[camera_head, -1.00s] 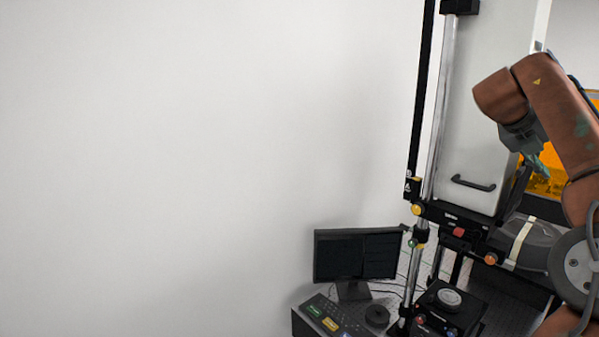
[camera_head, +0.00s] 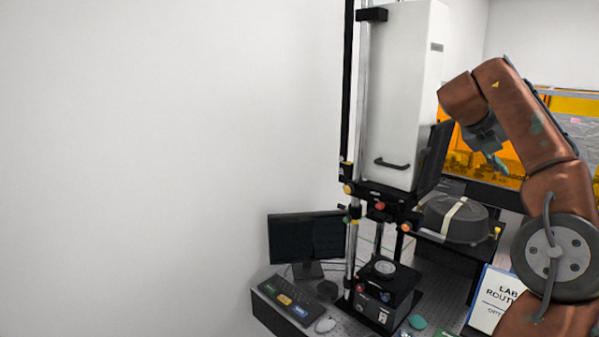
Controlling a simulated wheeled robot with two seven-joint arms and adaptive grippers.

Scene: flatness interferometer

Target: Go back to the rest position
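My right arm comes in from the right, bent, with its forearm raised. My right gripper (camera_head: 497,161) points down at the arm's end, in front of the orange panels; its teal fingertips are small and partly hidden, so I cannot tell whether it is open or shut. I see nothing held in it. My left gripper is not in view. The flatness interferometer (camera_head: 404,95), a tall white housing on a black and silver column, stands left of my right gripper. A black stage with a round top (camera_head: 384,268) sits below it.
A grey case with a pale strap (camera_head: 455,219) is behind. A white lab sign (camera_head: 494,298) stands near my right arm. Orange panels (camera_head: 565,105) are at the back.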

